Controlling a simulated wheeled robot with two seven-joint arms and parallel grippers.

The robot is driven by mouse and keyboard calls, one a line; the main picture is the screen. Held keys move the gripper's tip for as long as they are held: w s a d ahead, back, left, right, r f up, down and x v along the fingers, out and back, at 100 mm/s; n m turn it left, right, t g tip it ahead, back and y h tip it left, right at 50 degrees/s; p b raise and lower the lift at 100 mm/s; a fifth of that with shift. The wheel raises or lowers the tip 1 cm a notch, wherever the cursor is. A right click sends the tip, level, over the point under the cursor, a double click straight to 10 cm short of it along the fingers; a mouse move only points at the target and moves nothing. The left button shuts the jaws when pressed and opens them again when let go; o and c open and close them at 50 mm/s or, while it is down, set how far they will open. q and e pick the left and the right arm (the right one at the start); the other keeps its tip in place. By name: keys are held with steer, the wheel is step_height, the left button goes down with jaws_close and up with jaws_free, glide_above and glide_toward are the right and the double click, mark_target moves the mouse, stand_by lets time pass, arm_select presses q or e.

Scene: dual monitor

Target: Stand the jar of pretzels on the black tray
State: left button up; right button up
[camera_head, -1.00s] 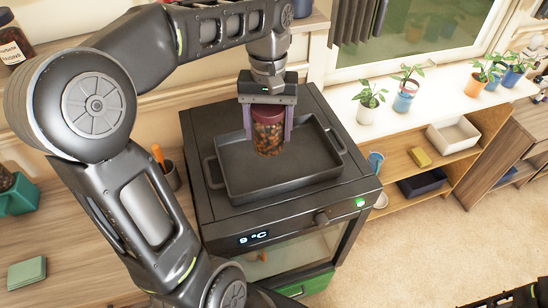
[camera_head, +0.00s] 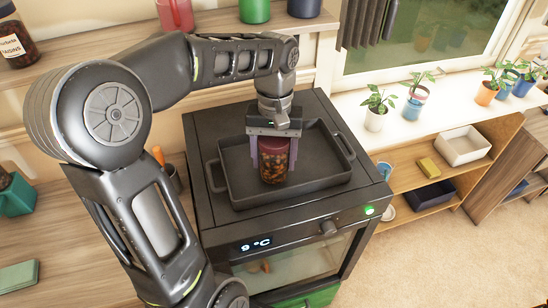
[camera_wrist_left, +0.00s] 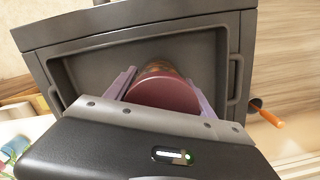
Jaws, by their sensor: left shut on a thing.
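The jar of pretzels (camera_head: 274,168) is a clear jar with brown contents and a dark red lid. It is upright over the middle of the black tray (camera_head: 318,188), which lies on a dark oven-like appliance. My left gripper (camera_head: 273,152) is shut on the jar from above, with purple fingers at its sides. The jar's base is at or very near the tray floor; I cannot tell if it touches. In the left wrist view the jar's red lid (camera_wrist_left: 163,95) sits between the fingers, with the tray (camera_wrist_left: 90,72) beyond. My right gripper is not seen.
The appliance (camera_head: 215,225) has a display reading 9 °C and a knob (camera_head: 329,228). A cup with an orange-handled thing (camera_head: 168,170) stands to its left. Potted plants (camera_head: 377,108) line the windowsill at right. A raisins jar (camera_head: 14,45) is on the upper left shelf.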

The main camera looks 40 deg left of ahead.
arm_select(q)
steer(key=shift+f, duration=0.2)
steer(key=shift+f, duration=0.15)
steer(key=o, duration=1.6)
steer(key=shift+o, duration=0.2)
steer(key=shift+r, duration=0.25)
step_height(320, 180, up, 3)
steer(key=shift+w+a+f, duration=0.1)
steer(key=shift+w+f, duration=0.05)
steer(key=shift+f, duration=0.05)
steer(key=r+p, duration=0.1)
steer(key=r, duration=0.1)
steer(key=r+p, duration=0.2)
steer(key=r, duration=0.1)
steer(key=shift+w+a, duration=0.15)
steer(key=shift+w, duration=0.05)
steer(key=shift+f, duration=0.1)
